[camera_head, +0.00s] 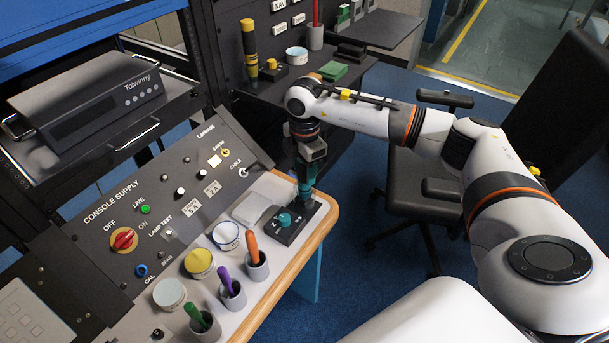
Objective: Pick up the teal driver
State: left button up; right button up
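The teal driver (305,188) stands upright at the right end of a small dark block (290,238) on the console's light ledge. A round teal knob or cap (284,220) sits on the same block, to the left of the driver. My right gripper (307,172) points down directly over the driver, with its fingers at the driver's upper part. The fingers are small and dark here, so I cannot tell whether they are closed on it. My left gripper is not in view.
Grey cups with orange (252,249), purple (226,280) and green (195,314) handles stand along the ledge's front. Round tins (226,236) and a pale pad (252,207) lie behind. The control panel (150,215) rises left; a black chair (430,150) stands right.

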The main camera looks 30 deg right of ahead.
jog(key=c, duration=0.9)
jog(key=shift+w+r, duration=0.1)
jog(key=shift+r, duration=0.05)
notch_tip(320, 180, up, 10)
jog(key=shift+f+b, duration=0.1)
jog(key=shift+b, duration=0.55)
jog(key=o, duration=0.4)
grip_shut()
jog(key=shift+r+p, duration=1.1)
jog(key=shift+r, duration=0.2)
jog(key=shift+f, duration=0.1)
